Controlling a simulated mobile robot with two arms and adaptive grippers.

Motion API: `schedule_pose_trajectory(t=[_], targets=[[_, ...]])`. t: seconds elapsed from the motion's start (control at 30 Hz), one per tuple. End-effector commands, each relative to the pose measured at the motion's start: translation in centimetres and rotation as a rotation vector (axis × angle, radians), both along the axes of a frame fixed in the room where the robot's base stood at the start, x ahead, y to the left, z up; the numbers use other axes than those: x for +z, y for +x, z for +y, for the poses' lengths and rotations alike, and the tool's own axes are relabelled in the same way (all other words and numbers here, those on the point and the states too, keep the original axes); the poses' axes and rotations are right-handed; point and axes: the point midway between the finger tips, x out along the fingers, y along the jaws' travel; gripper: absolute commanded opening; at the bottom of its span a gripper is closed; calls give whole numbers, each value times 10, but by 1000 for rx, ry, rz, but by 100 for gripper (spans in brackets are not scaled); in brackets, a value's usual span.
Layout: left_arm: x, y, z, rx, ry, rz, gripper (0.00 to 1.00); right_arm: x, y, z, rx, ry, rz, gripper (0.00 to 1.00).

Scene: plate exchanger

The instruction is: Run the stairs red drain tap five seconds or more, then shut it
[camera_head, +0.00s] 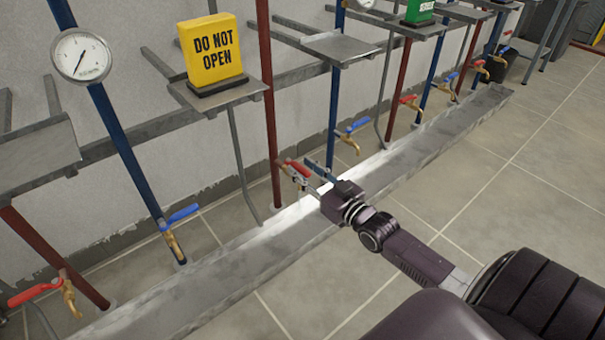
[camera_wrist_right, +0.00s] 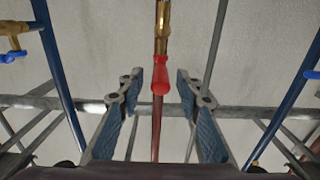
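A red-handled brass tap (camera_head: 298,168) is on a red pipe in the middle of the head view, above the drain channel. My right gripper (camera_head: 309,182) is at this tap. In the right wrist view, the tap's red handle (camera_wrist_right: 160,75) points towards the camera, and its brass body (camera_wrist_right: 162,28) is above it. My right gripper (camera_wrist_right: 160,98) is open there, with one blue-padded finger on each side of the handle and a visible gap on both sides. Which tap is the stairs one, and whether water runs, I cannot tell. My left gripper is out of view.
A grey drain channel (camera_head: 245,262) runs along the wall under several red and blue taps. Blue-handled taps (camera_head: 180,216) (camera_head: 357,126) stand on either side. A yellow "DO NOT OPEN" sign (camera_head: 212,52) sits on a shelf. The tiled floor (camera_head: 500,190) at right is clear.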

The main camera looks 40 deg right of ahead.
Motion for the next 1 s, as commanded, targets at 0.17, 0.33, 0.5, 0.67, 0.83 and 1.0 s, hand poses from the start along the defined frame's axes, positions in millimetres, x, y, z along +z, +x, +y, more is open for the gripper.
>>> schedule_pose_trajectory(t=[0.17, 0.33, 0.5, 0.67, 0.83, 1.0], targets=[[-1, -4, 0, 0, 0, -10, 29, 0, 6, 1, 0, 1, 0, 33], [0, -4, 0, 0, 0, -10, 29, 0, 6, 1, 0, 1, 1, 33], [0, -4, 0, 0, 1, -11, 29, 0, 6, 1, 0, 1, 0, 18], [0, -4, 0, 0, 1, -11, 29, 0, 6, 1, 0, 1, 0, 1], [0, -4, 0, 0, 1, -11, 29, 0, 5, 1, 0, 1, 0, 0], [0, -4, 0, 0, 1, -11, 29, 0, 6, 1, 0, 1, 0, 0]])
